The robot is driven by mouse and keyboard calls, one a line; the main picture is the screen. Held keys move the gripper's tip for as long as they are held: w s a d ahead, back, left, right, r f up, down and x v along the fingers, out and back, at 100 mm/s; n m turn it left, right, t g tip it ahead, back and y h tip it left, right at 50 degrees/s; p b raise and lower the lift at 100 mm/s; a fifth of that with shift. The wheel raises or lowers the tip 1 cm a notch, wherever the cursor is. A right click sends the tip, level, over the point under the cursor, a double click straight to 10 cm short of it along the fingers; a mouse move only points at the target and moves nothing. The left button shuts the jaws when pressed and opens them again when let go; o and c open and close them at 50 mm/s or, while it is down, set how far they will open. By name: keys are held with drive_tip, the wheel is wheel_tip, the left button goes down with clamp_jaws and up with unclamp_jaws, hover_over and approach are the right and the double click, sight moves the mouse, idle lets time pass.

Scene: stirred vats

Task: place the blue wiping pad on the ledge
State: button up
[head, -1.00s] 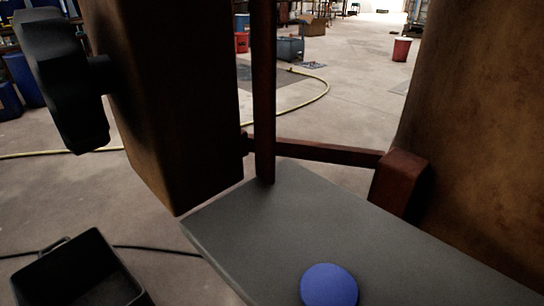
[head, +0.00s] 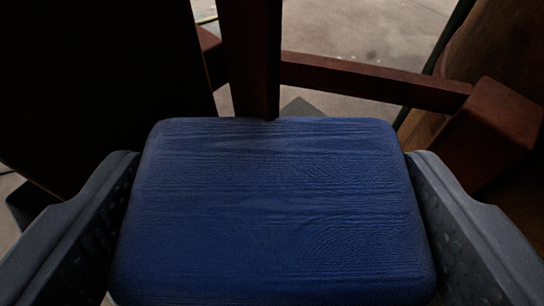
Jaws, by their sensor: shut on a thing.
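The blue wiping pad (head: 272,220) fills the lower middle of the view, a thick block with rounded corners and a fine-grained face. My gripper (head: 272,165) is shut on it, with one grey finger against its left side and one against its right. A small grey corner, which looks like the ledge (head: 300,106), shows just past the pad's far edge. The pad hides the rest of it, so I cannot tell whether the pad touches the ledge or is above it.
A dark red upright post (head: 252,60) stands close behind the pad. A red crossbar (head: 375,80) runs right from it to a red block (head: 495,125) beside a brown vat (head: 455,60). A large dark body (head: 95,80) fills the left. Concrete floor shows beyond.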

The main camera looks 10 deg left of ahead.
sight(267, 267)
drive_tip(key=shift+f, duration=0.2)
drive_tip(key=o, duration=1)
drive_tip(key=shift+o, duration=0.2)
drive_tip(key=shift+b, duration=0.95)
drive_tip(key=p+v, duration=0.1)
drive_tip(key=v, duration=0.2)
drive_tip(key=shift+s+r+p, duration=0.2)
drive_tip(key=shift+r+p, duration=0.05)
drive_tip(key=shift+p, duration=0.1)
drive_tip(key=s+d+p, duration=0.2)
drive_tip(key=s, duration=0.9)
drive_tip(key=shift+s+f, duration=0.2)
drive_tip(key=shift+s, duration=0.05)
drive_tip(key=shift+d, duration=0.2)
